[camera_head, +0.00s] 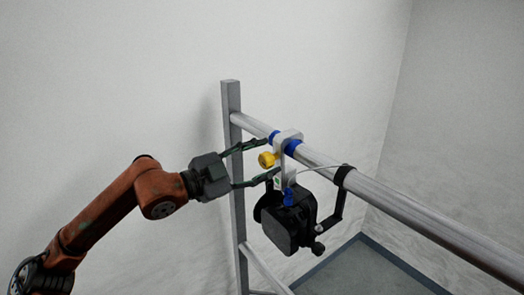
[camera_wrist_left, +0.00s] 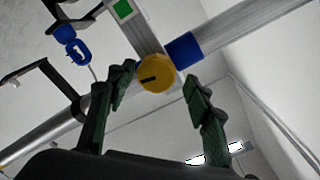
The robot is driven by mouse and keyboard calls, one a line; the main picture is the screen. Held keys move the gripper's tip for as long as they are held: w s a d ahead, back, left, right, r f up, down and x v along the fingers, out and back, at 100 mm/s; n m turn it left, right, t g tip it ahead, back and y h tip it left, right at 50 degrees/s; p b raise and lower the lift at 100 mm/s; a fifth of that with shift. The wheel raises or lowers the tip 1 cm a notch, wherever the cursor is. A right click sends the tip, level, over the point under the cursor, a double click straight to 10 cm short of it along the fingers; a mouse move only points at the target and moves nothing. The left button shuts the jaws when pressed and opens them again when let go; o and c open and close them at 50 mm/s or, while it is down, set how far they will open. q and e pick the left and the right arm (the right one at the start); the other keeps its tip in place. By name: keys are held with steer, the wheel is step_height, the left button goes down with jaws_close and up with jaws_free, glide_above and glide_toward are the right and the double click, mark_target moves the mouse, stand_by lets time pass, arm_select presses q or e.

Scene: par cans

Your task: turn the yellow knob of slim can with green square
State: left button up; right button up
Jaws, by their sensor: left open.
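The slim can (camera_head: 290,222) is a black lamp hanging under a metal rail from a light clamp. A small green square (camera_wrist_left: 123,9) is on the clamp's flat bar, and it shows faintly in the head view (camera_head: 278,181). The yellow knob (camera_head: 266,160) sticks out of the clamp toward my left gripper (camera_head: 272,160). My left gripper is open, with one green finger above the knob and one below. In the wrist view the knob (camera_wrist_left: 157,73) lies between the fingertips, with a gap visible on the right side. My right gripper is out of view.
The metal rail (camera_head: 410,212) runs from the upright post (camera_head: 232,150) toward the lower right. Blue bands (camera_head: 292,147) flank the clamp. A black bracket (camera_head: 340,196) and a thin cable also hang there. A blue loop (camera_wrist_left: 73,44) shows in the wrist view.

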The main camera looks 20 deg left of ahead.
arm_select(q)
steer(key=shift+w+d, duration=0.25)
steer(key=shift+c, duration=0.4)
